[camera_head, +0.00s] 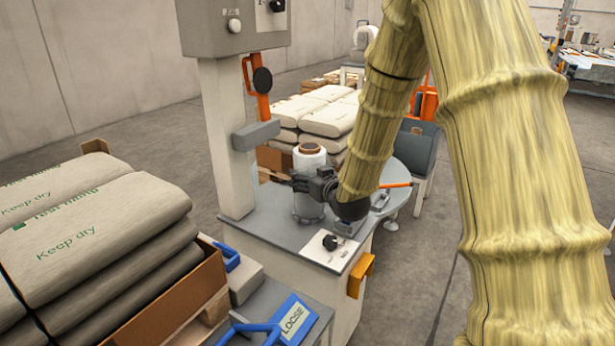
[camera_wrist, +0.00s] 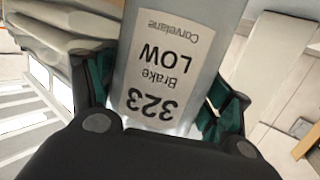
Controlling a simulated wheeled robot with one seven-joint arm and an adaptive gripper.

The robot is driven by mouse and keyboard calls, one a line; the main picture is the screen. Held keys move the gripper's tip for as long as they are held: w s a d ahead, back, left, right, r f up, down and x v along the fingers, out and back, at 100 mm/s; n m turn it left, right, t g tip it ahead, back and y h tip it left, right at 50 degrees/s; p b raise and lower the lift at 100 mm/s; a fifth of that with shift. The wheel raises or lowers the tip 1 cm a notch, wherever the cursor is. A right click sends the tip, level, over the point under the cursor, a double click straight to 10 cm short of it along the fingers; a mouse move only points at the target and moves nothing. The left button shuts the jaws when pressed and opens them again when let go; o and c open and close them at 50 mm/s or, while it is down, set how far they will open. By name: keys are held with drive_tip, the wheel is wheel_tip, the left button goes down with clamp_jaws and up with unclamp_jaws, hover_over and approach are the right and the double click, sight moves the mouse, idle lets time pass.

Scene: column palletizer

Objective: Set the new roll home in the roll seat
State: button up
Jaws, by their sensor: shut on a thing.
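The new roll (camera_head: 309,165) is a pale, upright cylinder with a brown core at its top, at the grey bench top beside the column. My gripper (camera_head: 312,186) reaches it from the right and is shut around its middle. In the wrist view the roll (camera_wrist: 185,30) stands between the green finger pads of my gripper (camera_wrist: 162,98). Its label (camera_wrist: 165,65) reads "323 Brake LOW Corvelane", upside down. The roll seat cannot be made out; the roll's lower end and my gripper cover that area. I cannot tell whether the roll's base touches the seat.
The machine column (camera_head: 226,140) with an orange-handled part (camera_head: 260,85) rises left of the roll. Stacked sacks (camera_head: 95,230) fill the left, and more sacks (camera_head: 325,115) lie behind.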

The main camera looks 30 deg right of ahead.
drive_tip(key=o, duration=1.9)
drive_tip(key=s, duration=0.4)
drive_tip(key=s+r+p, duration=0.1)
drive_tip(key=s, duration=0.3)
drive_tip(key=s+r+p, duration=0.1)
drive_tip(key=s, duration=0.3)
drive_tip(key=shift+a+r, duration=0.2)
drive_tip(key=shift+a, duration=0.1)
drive_tip(key=shift+w, duration=0.1)
drive_tip(key=shift+r+p, duration=0.1)
drive_tip(key=shift+p, duration=0.25)
